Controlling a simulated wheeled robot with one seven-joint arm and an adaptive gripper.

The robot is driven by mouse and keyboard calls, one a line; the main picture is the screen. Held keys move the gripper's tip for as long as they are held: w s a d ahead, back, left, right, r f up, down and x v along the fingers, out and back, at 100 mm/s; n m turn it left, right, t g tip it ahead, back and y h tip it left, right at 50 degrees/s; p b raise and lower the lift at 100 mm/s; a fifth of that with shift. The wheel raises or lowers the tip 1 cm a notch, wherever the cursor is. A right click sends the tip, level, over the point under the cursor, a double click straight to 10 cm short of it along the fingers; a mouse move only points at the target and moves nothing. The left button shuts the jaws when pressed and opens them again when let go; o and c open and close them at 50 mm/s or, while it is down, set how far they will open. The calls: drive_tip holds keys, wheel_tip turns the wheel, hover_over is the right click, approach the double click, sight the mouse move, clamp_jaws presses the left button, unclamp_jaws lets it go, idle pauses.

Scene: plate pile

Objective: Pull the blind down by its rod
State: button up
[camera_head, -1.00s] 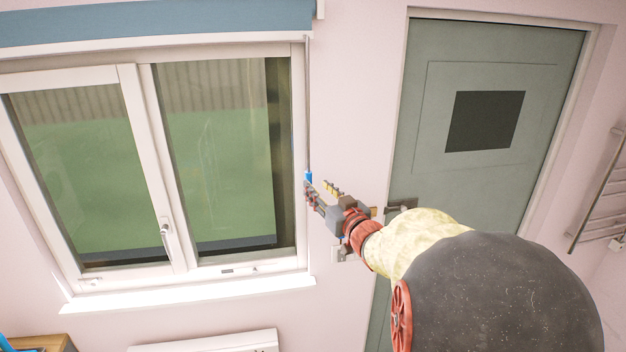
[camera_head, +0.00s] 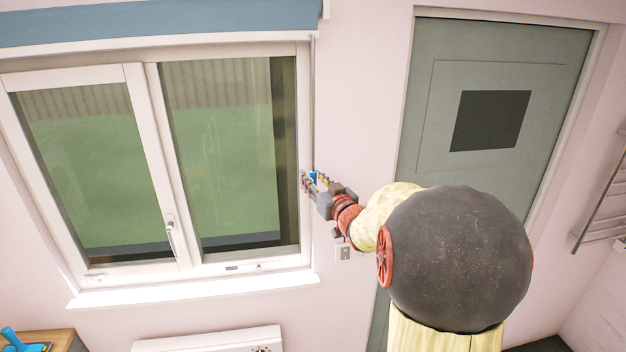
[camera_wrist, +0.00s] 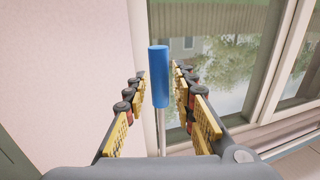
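The blue blind (camera_head: 160,20) is rolled up in a band across the top of the window. Its thin rod (camera_wrist: 161,130) ends in a blue handle (camera_wrist: 159,75), which also shows small beside the window's right edge in the head view (camera_head: 313,176). My gripper (camera_wrist: 155,88) is open, with its two padded fingers on either side of the handle. A gap shows on the left; the right finger is very near the handle, and I cannot tell whether it touches.
The window (camera_head: 225,150) with its white frame is left of my gripper. A grey-green door (camera_head: 425,110) is to the right. A wall socket (camera_head: 343,252) and a white heater (camera_head: 210,340) are below. Bare pink wall lies between window and door.

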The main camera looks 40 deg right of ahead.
clamp_jaws()
idle(0.6)
